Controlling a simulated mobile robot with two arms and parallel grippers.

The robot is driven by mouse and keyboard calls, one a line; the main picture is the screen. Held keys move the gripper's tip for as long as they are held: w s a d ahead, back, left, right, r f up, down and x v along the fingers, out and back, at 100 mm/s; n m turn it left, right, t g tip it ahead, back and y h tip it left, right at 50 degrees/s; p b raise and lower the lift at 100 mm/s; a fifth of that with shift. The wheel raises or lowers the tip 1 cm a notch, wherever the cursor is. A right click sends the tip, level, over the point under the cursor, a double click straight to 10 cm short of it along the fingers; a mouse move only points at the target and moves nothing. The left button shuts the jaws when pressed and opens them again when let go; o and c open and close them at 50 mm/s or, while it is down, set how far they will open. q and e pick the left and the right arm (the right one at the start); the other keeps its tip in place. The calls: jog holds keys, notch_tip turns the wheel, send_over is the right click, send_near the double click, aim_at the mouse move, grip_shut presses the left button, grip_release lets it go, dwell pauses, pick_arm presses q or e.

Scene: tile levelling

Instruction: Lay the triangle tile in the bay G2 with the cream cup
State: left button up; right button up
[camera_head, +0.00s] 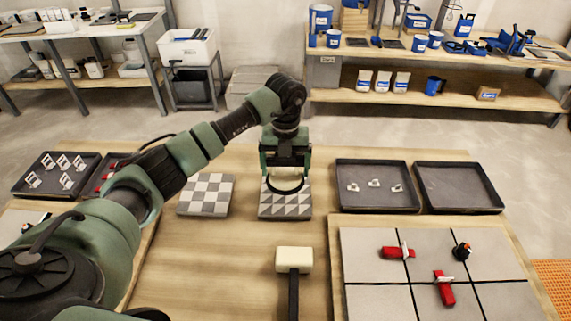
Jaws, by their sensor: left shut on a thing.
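My left gripper (286,160) is shut on the cream cup (286,184), a pale round piece with a dark rim or handle around it. The cup is upright over the triangle tile (300,205), a grey and white tile with a triangle pattern lying on the wooden table. I cannot tell whether the cup touches the tile. The gripper and cup hide the tile's back part. A board (375,270) at the right front holds large grey tiles split by dark gaps; no G2 label is readable. My right gripper is not in view.
A checkered tile (206,194) lies left of the triangle tile. A white-headed mallet (294,260) lies in front. Red clips (397,252) and a black-orange knob (462,250) stand on the board. Two dark trays (376,203) (458,205) lie behind it, one with small clips.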

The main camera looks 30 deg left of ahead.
aim_at(286, 173)
pick_arm(q)
notch_tip(286, 173, down, 4)
jog(key=b, duration=0.2)
jog(key=shift+w+d+b, duration=0.1)
jog(key=shift+b, duration=0.2)
jog(key=shift+f+b, duration=0.55)
jog(key=shift+f, duration=0.4)
jog(key=shift+f, duration=0.15)
jog(key=o, duration=1.1)
